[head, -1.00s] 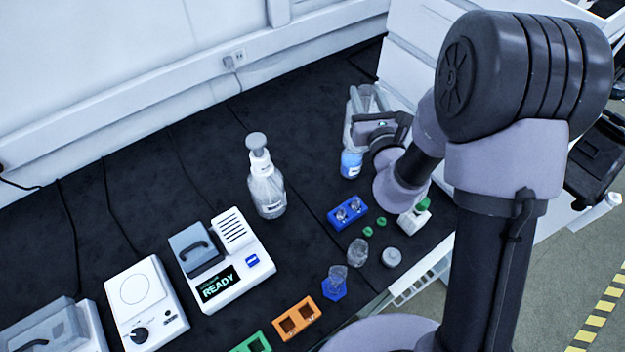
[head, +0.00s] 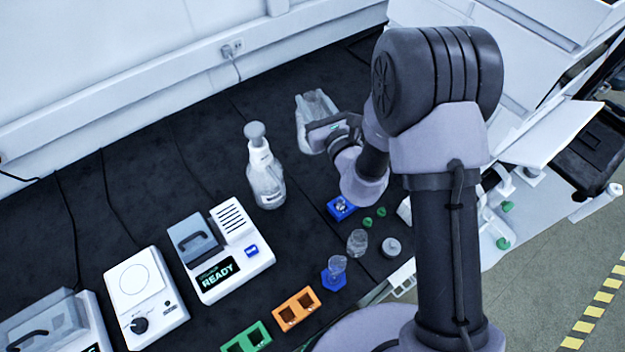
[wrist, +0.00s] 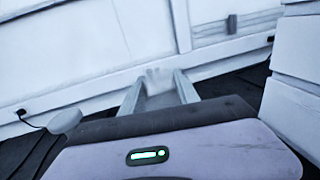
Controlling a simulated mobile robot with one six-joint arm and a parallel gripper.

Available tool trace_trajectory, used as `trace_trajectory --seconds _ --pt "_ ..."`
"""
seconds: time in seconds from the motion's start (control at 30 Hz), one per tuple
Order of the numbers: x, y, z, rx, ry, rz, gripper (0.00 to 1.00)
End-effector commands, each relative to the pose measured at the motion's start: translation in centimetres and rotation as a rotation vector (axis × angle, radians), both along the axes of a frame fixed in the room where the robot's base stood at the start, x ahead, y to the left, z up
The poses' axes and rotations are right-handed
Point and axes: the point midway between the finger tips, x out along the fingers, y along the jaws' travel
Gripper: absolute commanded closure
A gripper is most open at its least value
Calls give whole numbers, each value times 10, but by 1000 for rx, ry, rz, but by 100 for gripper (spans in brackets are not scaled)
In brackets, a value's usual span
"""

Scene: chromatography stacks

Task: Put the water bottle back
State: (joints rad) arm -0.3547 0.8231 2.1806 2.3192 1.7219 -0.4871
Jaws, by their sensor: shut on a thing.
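My gripper (head: 318,122) is in the head view, low over the back of the dark bench. It is shut on a clear, pale vessel (head: 303,138), which I take to be the water bottle. The vessel looks upright, but I cannot tell whether its base touches the bench. In the wrist view the two fingers of my gripper (wrist: 158,92) stand on either side of the pale vessel (wrist: 158,76). My palm and wrist hide much of it in both views.
A clear pump bottle (head: 266,182) stands just left of my gripper. Its grey cap shows in the wrist view (wrist: 65,121). A READY-display machine (head: 232,262), blue rack (head: 340,208) and small glass vessels (head: 357,242) stand nearer. The wall (head: 150,60) is behind.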

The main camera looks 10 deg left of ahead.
Motion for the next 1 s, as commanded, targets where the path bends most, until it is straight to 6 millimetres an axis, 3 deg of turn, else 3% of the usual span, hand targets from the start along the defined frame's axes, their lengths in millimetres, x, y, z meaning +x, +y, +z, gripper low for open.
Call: trace_trajectory --seconds 0.03,0.2,0.37,0.6,0.9,1.0 --pt "0 0 -15 1 0 0 100" --pt "0 0 -49 1 0 0 100" --pt "0 0 -66 1 0 -1 100" --pt "0 0 -112 2 1 -1 100" --pt "0 0 -155 2 1 -1 100" --pt "0 0 -162 2 -1 -1 100"
